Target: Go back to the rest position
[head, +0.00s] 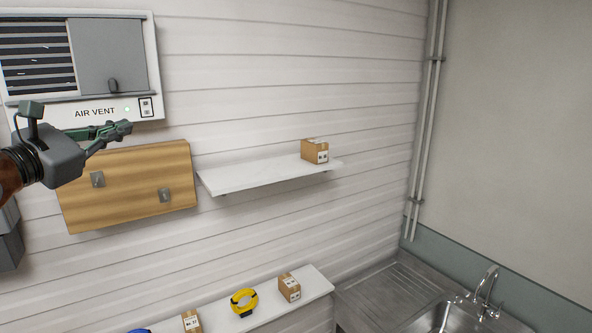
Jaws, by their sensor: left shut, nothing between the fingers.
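My left gripper (125,128) comes in from the left edge, raised in front of the wall. It is shut and empty. It points right, just below the air vent unit (112,55) and above the wooden board (130,185) with two metal hooks. Whether it touches either cannot be told. The vent's slats show at its left, beside a grey panel with a dark knob. My right gripper is not in view.
An upper white shelf (255,176) holds a cardboard box (315,150). A lower shelf (318,286) holds a yellow coil (243,302), two small boxes and part of a blue item (139,331). A steel sink (440,318) stands at bottom right. Pipes (427,120) run up the corner.

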